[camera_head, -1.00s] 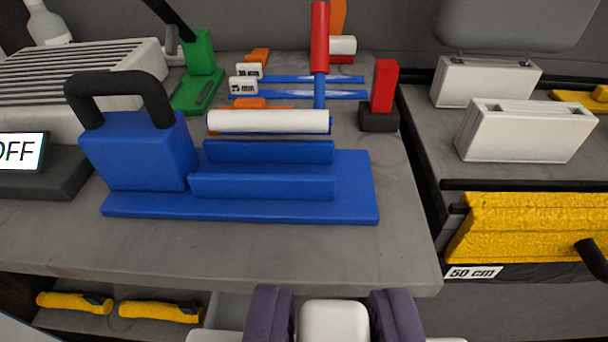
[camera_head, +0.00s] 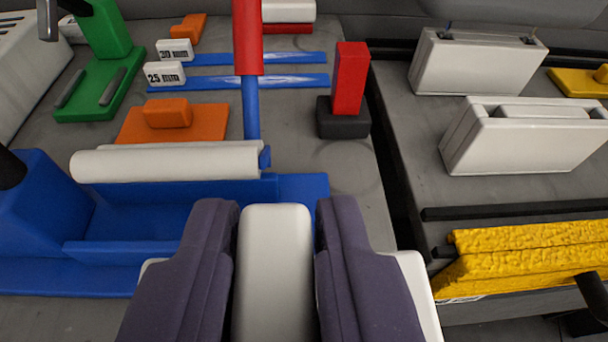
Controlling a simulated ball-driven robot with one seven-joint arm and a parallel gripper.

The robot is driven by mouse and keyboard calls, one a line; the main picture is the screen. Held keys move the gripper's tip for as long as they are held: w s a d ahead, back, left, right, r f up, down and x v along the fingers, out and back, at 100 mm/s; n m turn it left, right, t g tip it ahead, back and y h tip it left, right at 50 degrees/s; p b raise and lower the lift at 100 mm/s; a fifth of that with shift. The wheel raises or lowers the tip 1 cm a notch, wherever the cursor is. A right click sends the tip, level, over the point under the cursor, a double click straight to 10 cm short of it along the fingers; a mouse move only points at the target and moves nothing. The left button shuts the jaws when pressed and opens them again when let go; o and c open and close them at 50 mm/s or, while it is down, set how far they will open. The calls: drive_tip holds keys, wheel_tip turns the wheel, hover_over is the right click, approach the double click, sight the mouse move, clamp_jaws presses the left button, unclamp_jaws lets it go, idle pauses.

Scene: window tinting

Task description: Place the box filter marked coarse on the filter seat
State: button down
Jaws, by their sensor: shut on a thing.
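My gripper (camera_head: 276,208) has two dark purple fingers at the bottom centre. It is shut on a smooth white block (camera_head: 273,270) with rounded edges. No coarse mark shows on the face of the block that I see, so I cannot tell if it is the box filter. The gripper and block are in front of a blue stand (camera_head: 305,190) and cover part of it. I cannot tell any part in view as the filter seat for certain.
A white roll (camera_head: 165,162) lies on the blue stand. A red block (camera_head: 350,80) on a black base stands behind to the right. Two white cases (camera_head: 475,62) and yellow textured bars (camera_head: 530,250) are on the right. A green stand (camera_head: 105,75) is at the back left.

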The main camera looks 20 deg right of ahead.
drive_tip(key=shift+w+d+f, duration=0.2)
drive_tip(key=shift+w+d, duration=0.1)
drive_tip(key=shift+w, duration=0.25)
drive_tip(key=shift+f+b, duration=1.15)
drive_tip(key=shift+f, duration=0.65)
drive_tip(key=c, duration=1)
unclamp_jaws()
drive_tip(key=shift+o, duration=0.2)
drive_tip(key=shift+r, duration=0.1)
drive_tip(key=shift+r, duration=0.1)
drive_tip(key=shift+s+a+r+p, duration=0.2)
drive_tip(key=shift+s+p, duration=0.1)
drive_tip(key=shift+p, duration=0.15)
drive_tip(key=b+v, duration=0.3)
drive_tip(key=v, duration=0.8)
drive_tip(key=shift+s, duration=0.25)
